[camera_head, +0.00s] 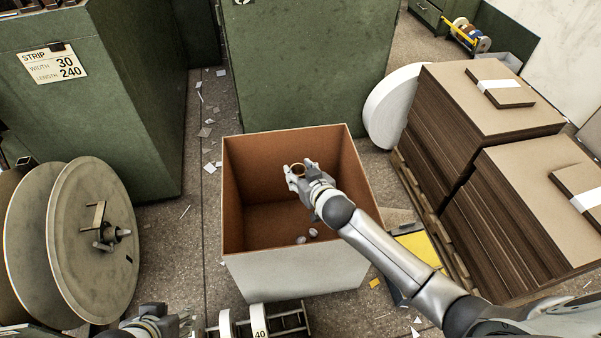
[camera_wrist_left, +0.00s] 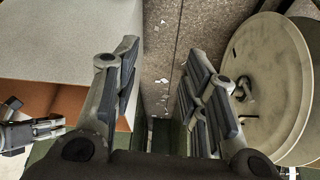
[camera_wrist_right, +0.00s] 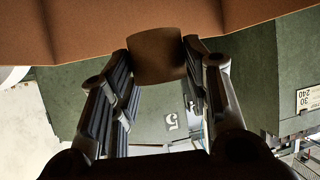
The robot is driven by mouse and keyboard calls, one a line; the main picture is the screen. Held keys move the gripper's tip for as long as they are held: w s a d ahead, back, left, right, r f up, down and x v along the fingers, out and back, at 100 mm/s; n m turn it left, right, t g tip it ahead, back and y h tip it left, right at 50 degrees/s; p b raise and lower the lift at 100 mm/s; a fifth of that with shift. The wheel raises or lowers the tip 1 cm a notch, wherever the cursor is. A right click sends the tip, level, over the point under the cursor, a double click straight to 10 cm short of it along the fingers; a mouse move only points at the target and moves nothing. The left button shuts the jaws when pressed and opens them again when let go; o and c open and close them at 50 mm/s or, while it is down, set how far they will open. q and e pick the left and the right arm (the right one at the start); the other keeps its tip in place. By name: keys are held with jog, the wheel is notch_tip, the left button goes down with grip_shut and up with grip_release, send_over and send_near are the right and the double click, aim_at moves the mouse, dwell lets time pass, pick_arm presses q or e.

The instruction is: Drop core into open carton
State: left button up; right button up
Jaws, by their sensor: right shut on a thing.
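The open carton (camera_head: 295,275) stands on the floor in the middle of the head view, white outside and brown inside. My right gripper (camera_head: 297,178) reaches over its opening from the right. It is shut on a brown tubular core (camera_head: 297,170). In the right wrist view the core (camera_wrist_right: 157,55) sits between the tips of the right gripper (camera_wrist_right: 160,75), near the carton's brown wall (camera_wrist_right: 70,25). A few small pale pieces (camera_head: 307,236) lie inside the carton. My left gripper (camera_wrist_left: 160,85) is open and empty, beside the carton (camera_wrist_left: 60,40) in the left wrist view.
A large reel (camera_head: 85,235) stands at the left. Stacked greyboard (camera_head: 480,110) on a pallet is at the right, with a white disc (camera_head: 393,105) leaning beside it. Green cabinets (camera_head: 300,65) stand behind. Paper scraps (camera_head: 205,132) litter the floor. A rack (camera_head: 285,322) is in front.

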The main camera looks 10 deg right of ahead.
pick_arm(q)
jog(key=w+d+r+t+b, duration=0.1)
jog(key=w+r+t, duration=0.1)
jog(key=w, duration=0.2)
jog(key=w+d+r+t+h+b, duration=0.1)
jog(key=w+d+r+t, duration=0.1)
jog(key=w, duration=0.3)
jog(key=shift+r+t, duration=0.25)
jog(key=shift+t, duration=0.45)
pick_arm(e)
jog(key=shift+f, duration=1.15)
jog(key=o, duration=0.8)
jog(key=shift+s, duration=0.1)
jog(key=v, duration=1.1)
jog(key=shift+s+r, duration=0.2)
jog(key=shift+s, duration=0.15)
